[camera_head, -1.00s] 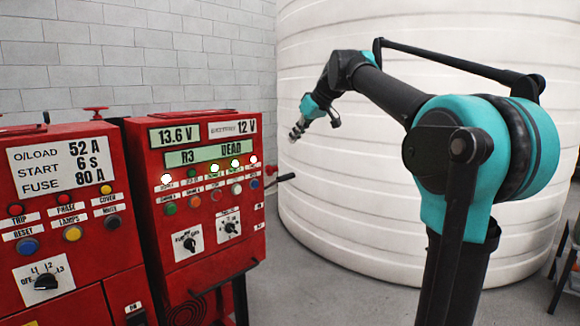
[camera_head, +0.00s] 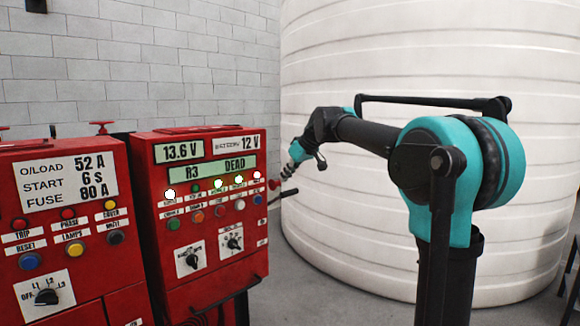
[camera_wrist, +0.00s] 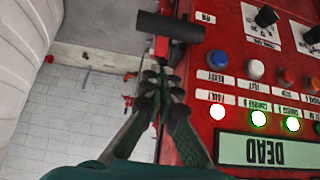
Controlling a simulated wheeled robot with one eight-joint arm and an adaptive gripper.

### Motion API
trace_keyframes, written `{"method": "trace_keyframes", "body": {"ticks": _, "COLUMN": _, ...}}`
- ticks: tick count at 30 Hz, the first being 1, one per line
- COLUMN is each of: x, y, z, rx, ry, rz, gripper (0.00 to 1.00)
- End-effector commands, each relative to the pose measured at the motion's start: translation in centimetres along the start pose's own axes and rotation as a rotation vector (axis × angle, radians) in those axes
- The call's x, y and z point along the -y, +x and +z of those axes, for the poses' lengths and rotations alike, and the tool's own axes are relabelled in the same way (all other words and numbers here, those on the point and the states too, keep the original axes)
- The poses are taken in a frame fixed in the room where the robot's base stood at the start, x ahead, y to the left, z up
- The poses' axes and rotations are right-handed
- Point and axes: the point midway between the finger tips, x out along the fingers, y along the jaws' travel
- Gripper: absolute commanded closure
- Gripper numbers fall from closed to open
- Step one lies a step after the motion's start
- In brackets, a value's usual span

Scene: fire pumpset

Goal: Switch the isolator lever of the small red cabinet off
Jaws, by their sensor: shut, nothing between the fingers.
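The small red cabinet (camera_head: 205,255), with the "R3 DEAD" display, is right of the wider red cabinet in the head view. Its isolator lever (camera_head: 284,195) is a black handle sticking out from its right side. In the wrist view the lever is a dark bar (camera_wrist: 170,27) beyond my fingertips, beside the cabinet's face (camera_wrist: 215,95). My gripper (camera_head: 290,172) is close to the lever, just above it in the head view. In the wrist view my gripper (camera_wrist: 155,78) has its fingers together and empty. I cannot tell whether they touch the lever.
The wider red cabinet (camera_head: 75,285) stands at the left. A large white ribbed tank (camera_head: 420,75) fills the background behind my arm. A grey block wall (camera_head: 150,70) is behind the cabinets. Some grey floor (camera_head: 330,305) is clear between cabinet and tank.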

Motion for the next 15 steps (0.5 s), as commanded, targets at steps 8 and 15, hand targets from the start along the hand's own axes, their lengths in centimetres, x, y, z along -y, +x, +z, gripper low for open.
{"method": "trace_keyframes", "body": {"ticks": 8, "x": 0.0, "y": 0.5, "z": 2.6, "rx": 0.0, "ry": 0.002, "rz": 0.0, "gripper": 1.0}}
{"method": "trace_keyframes", "body": {"ticks": 15, "x": 0.0, "y": 0.5, "z": 2.8, "rx": 0.0, "ry": 0.001, "rz": 0.0, "gripper": 1.0}}
